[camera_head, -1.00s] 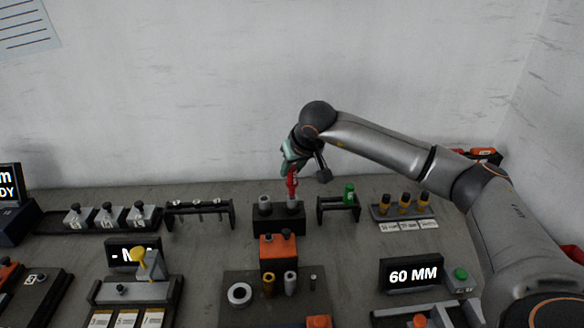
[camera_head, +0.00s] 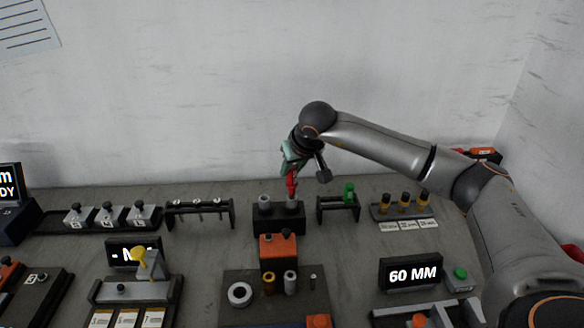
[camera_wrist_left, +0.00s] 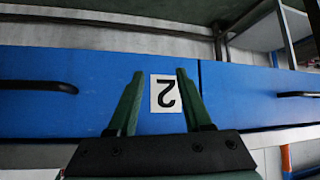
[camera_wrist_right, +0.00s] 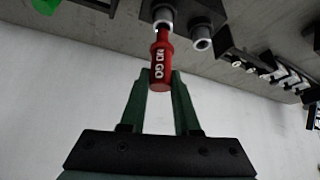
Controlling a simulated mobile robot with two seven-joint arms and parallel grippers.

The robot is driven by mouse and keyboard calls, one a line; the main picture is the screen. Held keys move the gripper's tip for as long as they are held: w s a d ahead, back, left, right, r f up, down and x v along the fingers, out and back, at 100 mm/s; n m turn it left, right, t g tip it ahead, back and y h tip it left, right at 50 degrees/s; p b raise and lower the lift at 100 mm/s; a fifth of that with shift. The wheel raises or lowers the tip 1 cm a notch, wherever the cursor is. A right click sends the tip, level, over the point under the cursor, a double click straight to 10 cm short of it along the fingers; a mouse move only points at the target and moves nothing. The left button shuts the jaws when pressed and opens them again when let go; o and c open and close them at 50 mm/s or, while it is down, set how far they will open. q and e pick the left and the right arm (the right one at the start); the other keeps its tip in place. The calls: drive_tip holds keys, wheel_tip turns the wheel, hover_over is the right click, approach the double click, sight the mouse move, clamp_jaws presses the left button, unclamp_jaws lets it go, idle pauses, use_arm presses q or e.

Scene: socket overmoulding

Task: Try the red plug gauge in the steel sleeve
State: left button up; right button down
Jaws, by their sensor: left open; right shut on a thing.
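In the right wrist view the gauge (camera_wrist_right: 160,62) sits between the two green fingertips. Its far end meets the steel sleeve (camera_wrist_right: 163,16) in the black block. In the head view this is the right-hand sleeve (camera_head: 292,205). I cannot tell how far the gauge's tip is inside it. My left gripper (camera_wrist_left: 156,75) is open and empty, facing a blue drawer front labelled 2.
A second sleeve (camera_head: 265,202) stands beside it in the block (camera_head: 278,222). A rack with a green gauge (camera_head: 349,193) is close on the right. A black rack (camera_head: 200,212) is on the left, and an orange-topped unit (camera_head: 278,247) stands in front.

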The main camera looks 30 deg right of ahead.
drive_tip(key=shift+f+b, duration=0.35)
drive_tip(key=shift+f, duration=0.1)
idle(0.8)
drive_tip(key=shift+r, duration=0.1)
idle(0.6)
drive_tip(key=shift+r+p, duration=0.3)
drive_tip(key=shift+p, duration=0.1)
drive_tip(key=shift+r+p, duration=1.95)
drive_tip(key=shift+r, duration=0.6)
